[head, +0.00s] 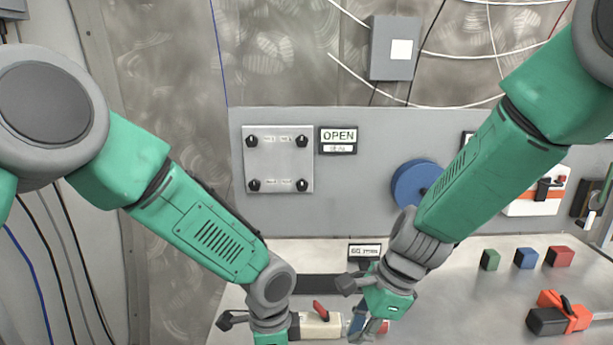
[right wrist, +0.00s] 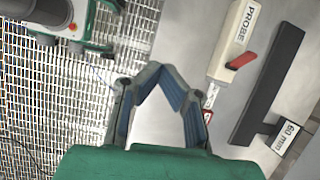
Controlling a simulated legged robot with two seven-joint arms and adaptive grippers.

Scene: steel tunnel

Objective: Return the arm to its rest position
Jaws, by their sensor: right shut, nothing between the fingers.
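My right arm (head: 480,180) reaches down from the upper right in the head view. Its gripper (head: 362,328) is over the bench's front part, near the white probe (head: 318,326). In the right wrist view the right gripper (right wrist: 158,70) has its blue-padded fingers meeting at the tips, with nothing held. My left arm (head: 205,235) comes in from the left and angles down to the bottom edge. Its gripper (head: 268,336) is cut off there, so its fingers are hidden. The probe (right wrist: 236,40), with a red switch, lies beside the right gripper, apart from it.
The steel bench (head: 450,300) carries green (head: 490,259), blue (head: 526,258) and red (head: 560,257) cubes and an orange-black tool (head: 560,314). A dark gauge bar (right wrist: 268,85) lies beside the probe. Behind stand a knob panel (head: 279,160) and blue wheel (head: 410,184).

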